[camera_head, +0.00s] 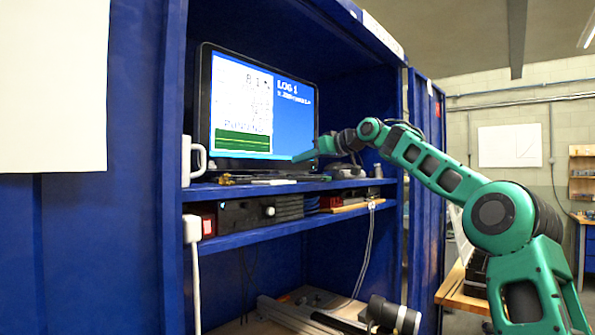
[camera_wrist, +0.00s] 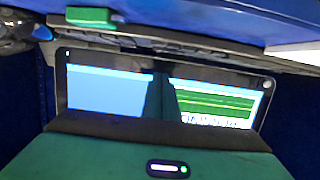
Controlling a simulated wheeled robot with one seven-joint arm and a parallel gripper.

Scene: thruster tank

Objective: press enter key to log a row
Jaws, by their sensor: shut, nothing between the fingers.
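The monitor (camera_head: 296,110) stands on the upper shelf of the blue cabinet, its screen showing "LOG 1" on a blue panel beside a pale panel with a green graph. It also shows upside down in the wrist view (camera_wrist: 100,93). A thin, flat keyboard-like thing (camera_head: 273,181) lies on the shelf before it; no single key can be made out in the head view. My gripper (camera_head: 300,157) is shut and empty, in front of the screen's lower right corner and above the shelf. In the wrist view its dark fingers (camera_wrist: 162,80) cross the screen. Contact with the keyboard cannot be seen.
A white mug (camera_head: 193,160) stands at the shelf's left end. Small items (camera_head: 345,173) lie to the right, under my wrist. A small green block (camera_wrist: 92,18) shows near the shelf edge in the wrist view. The cabinet's side walls bound the space.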

